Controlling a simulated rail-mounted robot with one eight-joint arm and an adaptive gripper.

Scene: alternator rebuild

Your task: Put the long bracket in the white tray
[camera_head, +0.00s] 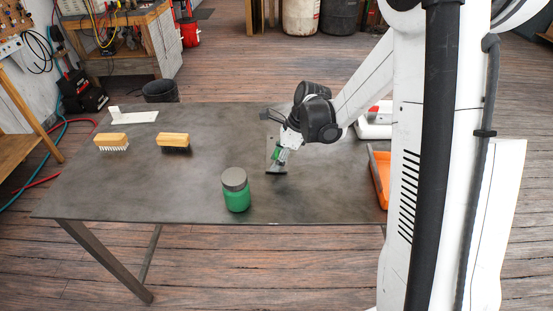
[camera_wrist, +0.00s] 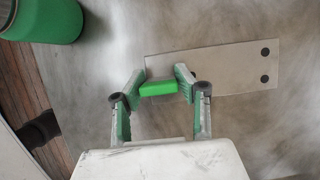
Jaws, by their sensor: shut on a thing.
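The long bracket (camera_wrist: 235,70) is a flat grey plate with two dark holes near its right end in the wrist view. Its near end lies between the fingers of my gripper (camera_wrist: 158,90), with a green piece there. My gripper (camera_head: 279,156) is shut on that end, at the middle-right of the table in the head view. The bracket (camera_head: 270,147) shows there as a thin grey strip; whether it touches the table I cannot tell. The white tray (camera_head: 372,131) stands at the table's right, partly hidden behind my arm, with something red in it.
A green jar with a grey lid (camera_head: 236,190) stands left of my gripper. Two wooden brushes (camera_head: 111,140) (camera_head: 174,140) and a pale angled bracket (camera_head: 137,117) lie at the left. An orange tray (camera_head: 378,178) sits at the right edge, partly hidden. The table's middle is clear.

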